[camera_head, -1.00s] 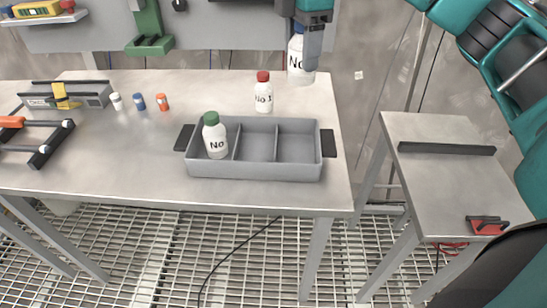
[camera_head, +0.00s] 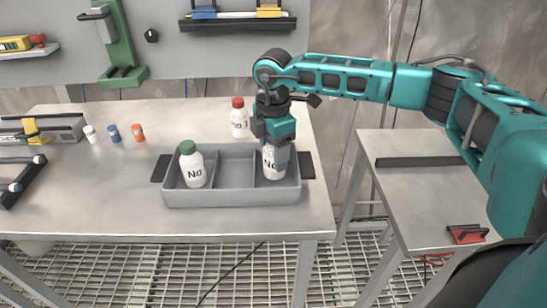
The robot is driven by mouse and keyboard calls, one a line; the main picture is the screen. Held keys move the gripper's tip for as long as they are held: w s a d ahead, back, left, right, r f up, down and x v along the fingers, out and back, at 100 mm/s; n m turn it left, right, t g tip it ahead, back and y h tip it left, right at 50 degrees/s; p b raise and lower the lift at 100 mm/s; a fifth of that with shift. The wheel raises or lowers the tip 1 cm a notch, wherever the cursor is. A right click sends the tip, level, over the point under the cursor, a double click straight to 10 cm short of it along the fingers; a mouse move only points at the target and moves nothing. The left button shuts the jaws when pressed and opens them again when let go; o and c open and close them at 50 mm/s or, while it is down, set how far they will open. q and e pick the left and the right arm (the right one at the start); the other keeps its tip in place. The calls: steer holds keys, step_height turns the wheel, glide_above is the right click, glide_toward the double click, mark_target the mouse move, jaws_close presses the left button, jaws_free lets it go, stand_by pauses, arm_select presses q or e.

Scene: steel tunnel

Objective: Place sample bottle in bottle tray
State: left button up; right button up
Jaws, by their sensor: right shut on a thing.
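A grey bottle tray (camera_head: 232,197) with three compartments and dark end handles stands on the table. A white bottle with a green cap (camera_head: 192,166) stands in its left compartment. The middle compartment is empty. My right gripper (camera_head: 273,148) points down over the right compartment and is shut on a white sample bottle (camera_head: 272,166). That bottle is upright, with its lower part behind the tray's front wall; I cannot tell whether it touches the tray floor. Its cap is hidden by the gripper. A white bottle with a red cap (camera_head: 239,119) stands behind the tray. My left gripper is out of view.
A green stand (camera_head: 122,50) is at the back. A side table (camera_head: 420,190) stands at the right. The table front is clear.

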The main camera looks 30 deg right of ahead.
steer(key=shift+f, duration=1)
steer(key=shift+f, duration=0.15)
steer(key=o, duration=1.2)
step_height(320, 180, up, 12)
steer(key=shift+r, duration=0.2)
